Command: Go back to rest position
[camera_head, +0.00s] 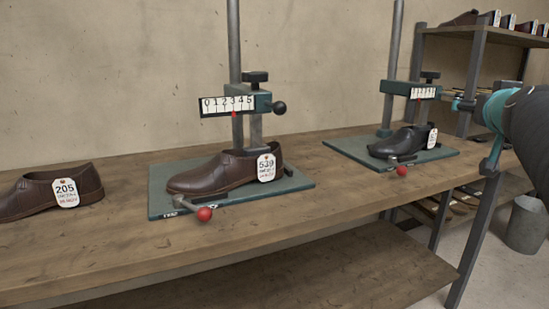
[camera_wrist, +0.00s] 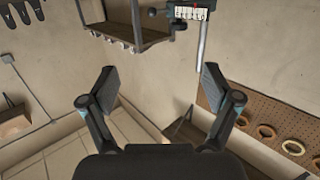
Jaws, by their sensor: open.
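My gripper (camera_wrist: 155,90) shows in the wrist view with its two fingers spread wide apart and nothing between them. Beyond it are the wall and floor, seen at a tilt. A black shoe (camera_head: 398,143) sits on the base of the right stitcher (camera_head: 415,91). A brown shoe tagged 205 (camera_head: 25,198) stands on the bench at the left.
The wooden bench (camera_head: 110,243) runs along the wall, with a lower shelf (camera_head: 330,270) beneath it. Red-knobbed levers (camera_head: 204,214) stick out at the stitchers' fronts. A rack with shoes (camera_head: 475,40) stands at the back right. A grey bucket (camera_head: 525,228) is on the floor. A pegboard (camera_wrist: 258,108) hangs in the wrist view.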

